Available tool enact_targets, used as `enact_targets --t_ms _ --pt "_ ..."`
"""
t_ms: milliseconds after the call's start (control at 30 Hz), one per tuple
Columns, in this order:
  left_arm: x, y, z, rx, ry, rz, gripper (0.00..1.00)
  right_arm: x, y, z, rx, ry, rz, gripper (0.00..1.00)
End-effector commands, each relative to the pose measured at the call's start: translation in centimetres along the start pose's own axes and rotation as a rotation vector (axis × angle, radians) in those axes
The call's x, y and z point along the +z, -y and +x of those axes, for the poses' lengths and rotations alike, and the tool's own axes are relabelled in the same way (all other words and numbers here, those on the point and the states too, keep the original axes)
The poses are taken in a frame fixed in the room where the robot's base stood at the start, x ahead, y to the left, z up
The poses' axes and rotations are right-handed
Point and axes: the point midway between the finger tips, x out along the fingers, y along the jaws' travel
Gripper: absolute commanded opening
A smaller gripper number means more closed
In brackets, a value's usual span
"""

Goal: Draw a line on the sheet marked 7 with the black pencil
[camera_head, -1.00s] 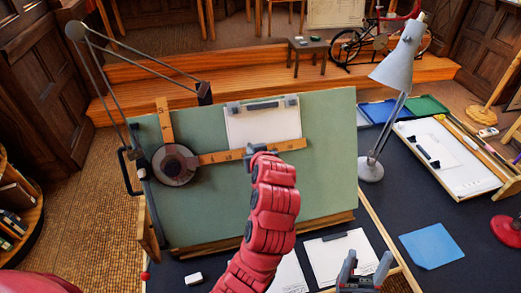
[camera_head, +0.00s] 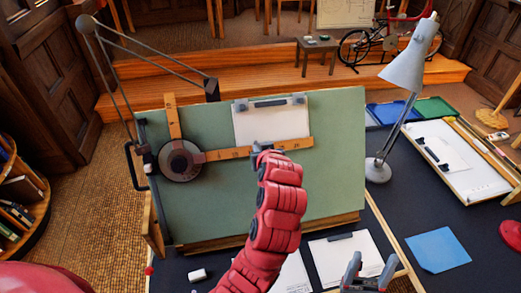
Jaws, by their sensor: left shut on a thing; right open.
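A white sheet (camera_head: 268,123) is clipped to the tilted green drafting board (camera_head: 220,205). Other white sheets lie on the dark table, one beside my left forearm (camera_head: 292,275) and one further right (camera_head: 335,262). I cannot read a 7 on any of them. My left gripper (camera_head: 262,149), on the red arm, is at the wooden ruler (camera_head: 230,154), just below the clipped sheet. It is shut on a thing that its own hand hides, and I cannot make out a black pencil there. My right gripper (camera_head: 368,268) is open and empty over the table at the lower edge.
The drafting arm's round head (camera_head: 181,160) sits left on the board. A grey lamp (camera_head: 405,70) stands right of the board. A white tray (camera_head: 465,180) with a clipped sheet lies further right, near a blue sheet (camera_head: 438,250). A white eraser (camera_head: 198,275) lies in front.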

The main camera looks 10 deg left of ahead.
Motion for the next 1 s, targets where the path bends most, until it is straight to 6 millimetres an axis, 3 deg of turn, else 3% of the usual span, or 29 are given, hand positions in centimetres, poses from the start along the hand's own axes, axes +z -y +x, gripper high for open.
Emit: enact_targets --t_ms 1000 --pt "0.09 0.00 0.53 0.000 0.000 0.000 0.00 0.11 0.03 -0.67 0.000 0.000 0.000 0.67"
